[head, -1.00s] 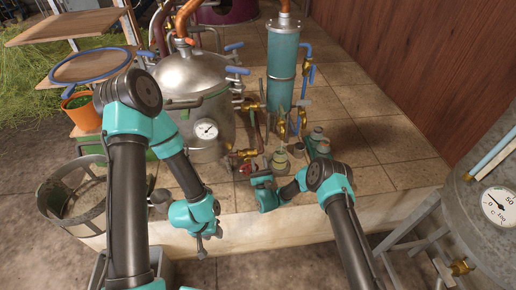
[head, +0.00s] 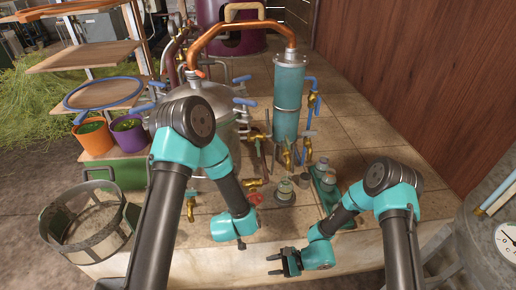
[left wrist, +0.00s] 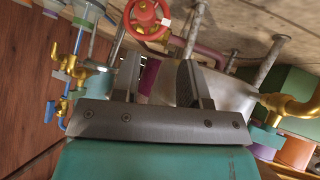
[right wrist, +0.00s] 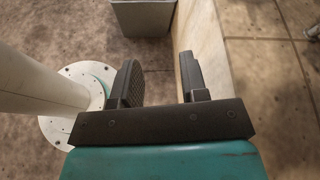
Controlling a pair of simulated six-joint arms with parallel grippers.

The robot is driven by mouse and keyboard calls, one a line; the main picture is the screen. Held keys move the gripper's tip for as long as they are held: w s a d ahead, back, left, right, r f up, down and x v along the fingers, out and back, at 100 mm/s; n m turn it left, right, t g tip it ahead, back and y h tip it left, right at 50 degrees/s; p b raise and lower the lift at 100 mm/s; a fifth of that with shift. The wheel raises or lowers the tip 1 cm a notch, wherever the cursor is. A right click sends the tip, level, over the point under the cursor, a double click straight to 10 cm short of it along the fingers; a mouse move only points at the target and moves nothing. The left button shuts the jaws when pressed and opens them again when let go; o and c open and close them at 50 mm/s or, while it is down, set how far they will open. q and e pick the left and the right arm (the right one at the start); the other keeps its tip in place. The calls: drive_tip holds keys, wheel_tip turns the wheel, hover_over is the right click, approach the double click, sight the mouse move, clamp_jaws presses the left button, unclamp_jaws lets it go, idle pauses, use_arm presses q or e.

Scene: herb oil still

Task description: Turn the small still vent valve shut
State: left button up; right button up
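The small still (head: 200,100) is a domed metal pot with blue clamp handles and a copper pipe to a teal column (head: 288,95). Several brass taps stand around it; I cannot tell which is the vent valve. One brass tap (head: 254,183) is low at the pot's front, near a red wheel (head: 256,198). A red handwheel (left wrist: 147,18) shows large in the left wrist view, beyond my left gripper (left wrist: 158,70). That gripper is open and empty, apart from the wheel. My right gripper (head: 283,263) is open and empty at the platform's front edge.
A wire-and-mesh basket (head: 62,238) stands at left. Orange (head: 95,142) and purple (head: 129,137) pots stand behind it. A green rack with jars (head: 322,192) is right of the taps. A large tank (head: 480,222) is at far right. Tiles at right are clear.

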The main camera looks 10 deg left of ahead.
sight(258, 149)
drive_tip(key=s+d+n+h, duration=0.4)
drive_tip(key=d+h, duration=0.1)
drive_tip(key=d, duration=0.6)
drive_tip(key=s+d+n+h, duration=0.4)
drive_tip(key=d, duration=0.6)
use_arm(q)
drive_tip(key=w+d+r+n+t+y, duration=0.1)
drive_tip(key=w+d+r+t+y, duration=0.1)
drive_tip(key=r, duration=0.5)
drive_tip(key=w+d+r+t+y, duration=0.3)
drive_tip(key=w+d+r+t, duration=0.2)
drive_tip(key=r, duration=0.2)
drive_tip(key=shift+w+d+n+t+y, duration=0.2)
drive_tip(key=shift+w+n+t+y, duration=0.1)
drive_tip(key=shift+w+n, duration=0.1)
use_arm(e)
drive_tip(key=w+d+n+t, duration=0.1)
drive_tip(key=d+r+n+t, duration=0.1)
drive_tip(key=w+d+r+n+t, duration=0.1)
drive_tip(key=shift+w+d+h, duration=0.3)
drive_tip(key=shift+w+d, duration=0.05)
use_arm(q)
drive_tip(key=shift+w, duration=0.1)
drive_tip(key=x, duration=1.7)
drive_tip(key=shift+w+a+f, duration=0.1)
drive_tip(key=shift+w, duration=0.05)
drive_tip(key=shift+c, duration=0.3)
clamp_jaws()
